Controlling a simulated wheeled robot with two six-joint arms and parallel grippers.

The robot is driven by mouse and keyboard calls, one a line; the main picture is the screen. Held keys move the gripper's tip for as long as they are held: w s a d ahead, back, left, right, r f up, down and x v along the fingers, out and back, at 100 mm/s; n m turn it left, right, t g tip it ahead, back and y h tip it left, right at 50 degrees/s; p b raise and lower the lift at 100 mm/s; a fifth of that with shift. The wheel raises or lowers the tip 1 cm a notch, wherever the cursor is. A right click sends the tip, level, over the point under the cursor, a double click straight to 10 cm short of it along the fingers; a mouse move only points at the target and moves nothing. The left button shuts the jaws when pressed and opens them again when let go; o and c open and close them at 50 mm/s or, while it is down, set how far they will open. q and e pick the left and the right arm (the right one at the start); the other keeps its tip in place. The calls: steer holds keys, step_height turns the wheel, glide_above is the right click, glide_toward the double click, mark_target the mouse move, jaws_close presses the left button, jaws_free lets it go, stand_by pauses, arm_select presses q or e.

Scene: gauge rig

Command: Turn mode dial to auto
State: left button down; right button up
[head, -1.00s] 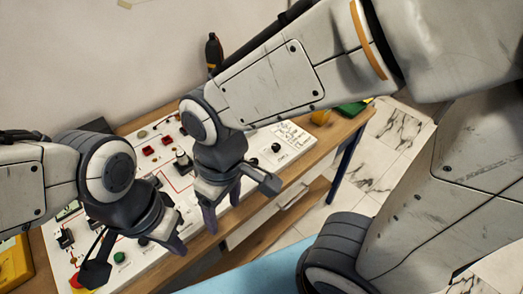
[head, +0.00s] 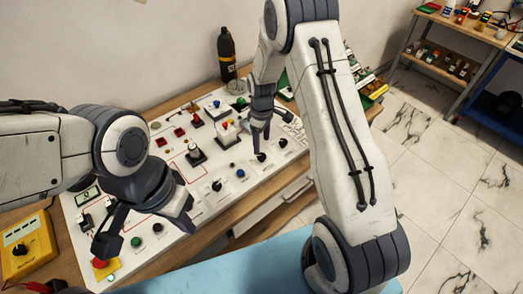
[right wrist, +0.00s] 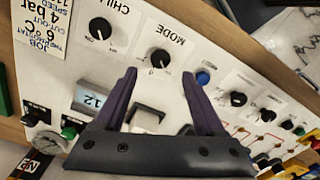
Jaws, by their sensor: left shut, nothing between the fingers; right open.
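The mode dial (right wrist: 160,59) is a black round knob on a white panel, under an upside-down MODE label in the right wrist view. I cannot read its setting marks. In the head view the dial (head: 261,157) is just below my right fingertips. My right gripper (head: 261,148) is open. In the right wrist view its fingertips (right wrist: 159,72) appear on either side of the dial, slightly short of it; I cannot tell whether they touch it. My left gripper (head: 183,222) is shut and empty over the panel's left front.
The CHILL dial (right wrist: 100,28) and a blue button (right wrist: 203,77) flank the mode dial. A lit display (right wrist: 88,98) and a note (right wrist: 45,25) are also on the panel. A yellow meter (head: 28,245) lies left; a dark bottle (head: 227,55) stands behind.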

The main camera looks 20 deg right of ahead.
mark_target(262, 156)
step_height(262, 156, down, 7)
steer(key=shift+r+p, duration=0.2)
steer(key=shift+p, duration=0.65)
jaws_close()
